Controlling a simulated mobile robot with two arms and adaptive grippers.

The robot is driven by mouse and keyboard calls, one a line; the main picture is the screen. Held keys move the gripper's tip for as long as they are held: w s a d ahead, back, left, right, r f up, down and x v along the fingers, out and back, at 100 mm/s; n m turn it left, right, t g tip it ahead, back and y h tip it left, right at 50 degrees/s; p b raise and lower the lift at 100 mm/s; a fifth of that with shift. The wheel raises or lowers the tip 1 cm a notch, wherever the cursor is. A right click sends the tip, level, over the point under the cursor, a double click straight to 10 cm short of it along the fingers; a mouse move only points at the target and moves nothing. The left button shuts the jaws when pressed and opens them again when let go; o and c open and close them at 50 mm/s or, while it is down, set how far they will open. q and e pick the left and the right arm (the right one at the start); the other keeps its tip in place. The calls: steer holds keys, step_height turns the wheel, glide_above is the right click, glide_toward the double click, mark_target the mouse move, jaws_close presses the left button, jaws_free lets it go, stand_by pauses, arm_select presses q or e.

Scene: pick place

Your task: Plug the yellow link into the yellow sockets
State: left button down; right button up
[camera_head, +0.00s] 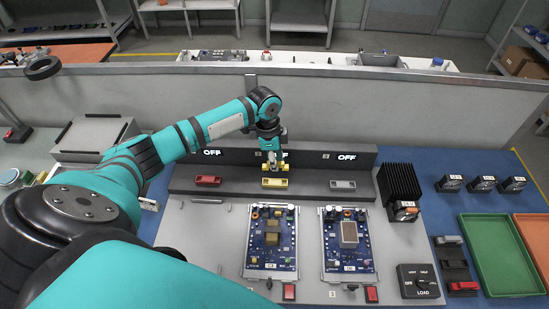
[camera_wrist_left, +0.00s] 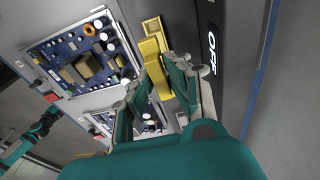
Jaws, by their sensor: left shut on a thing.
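My left gripper (camera_head: 271,161) is shut on the yellow link (camera_head: 284,167), just above and behind the yellow sockets (camera_head: 275,183) on the dark ledge. In the left wrist view the fingers (camera_wrist_left: 176,68) close on the yellow link (camera_wrist_left: 159,82), and the yellow sockets (camera_wrist_left: 153,31) show just beyond it. The link looks close to the sockets and not seated in them; the exact gap cannot be told. Part of the link is hidden by the fingers. A teal arm part, likely my right, shows at the lower left of the wrist view; its jaws are unclear.
A red piece (camera_head: 208,181) and a grey piece (camera_head: 343,184) sit on the ledge either side. Two blue circuit boards (camera_head: 271,242) (camera_head: 348,244) lie in front. A black finned block (camera_head: 399,184), a load box (camera_head: 418,281) and a green tray (camera_head: 480,219) stand right.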

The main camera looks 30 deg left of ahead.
arm_select(q)
steer(key=shift+f+b, duration=0.3)
steer(key=shift+f, duration=0.25)
step_height(320, 180, down, 3)
steer(key=b, duration=0.4)
steer(key=shift+f, duration=0.6)
arm_select(e)
step_height(320, 180, down, 5)
steer(key=shift+s+r, duration=0.1)
steer(key=shift+r, duration=0.05)
arm_select(q)
steer(key=shift+r+p, duration=0.1)
steer(key=shift+p, duration=0.25)
arm_select(e)
steer(key=shift+r, duration=0.4)
steer(key=shift+a, duration=0.3)
arm_select(q)
steer(key=shift+f, duration=0.25)
arm_select(e)
steer(key=shift+r, duration=0.25)
arm_select(q)
steer(key=shift+p, duration=0.65)
arm_select(e)
steer(key=shift+d+r, duration=0.25)
steer(key=shift+r, duration=0.15)
